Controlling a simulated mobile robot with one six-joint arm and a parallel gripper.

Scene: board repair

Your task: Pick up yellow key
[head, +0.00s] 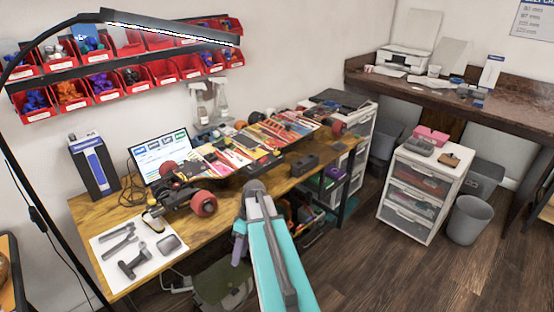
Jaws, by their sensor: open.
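I cannot make out a yellow key for certain. A small yellow-and-dark object (152,222) lies on the wooden workbench (222,222), beside the top right corner of a white mat. It is too small to tell what it is. My teal arm rises from the bottom of the head view in front of the bench's front edge. Its grey joint shows at the top, and my gripper's fingers are not visible.
Grey tools lie on the white mat (114,281). A colourful skateboard with red wheels (204,203) stands on the bench near a laptop (161,152). Red bins hang above. A drawer cart (408,203) and a grey waste bin (468,222) stand right. Open floor lies between.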

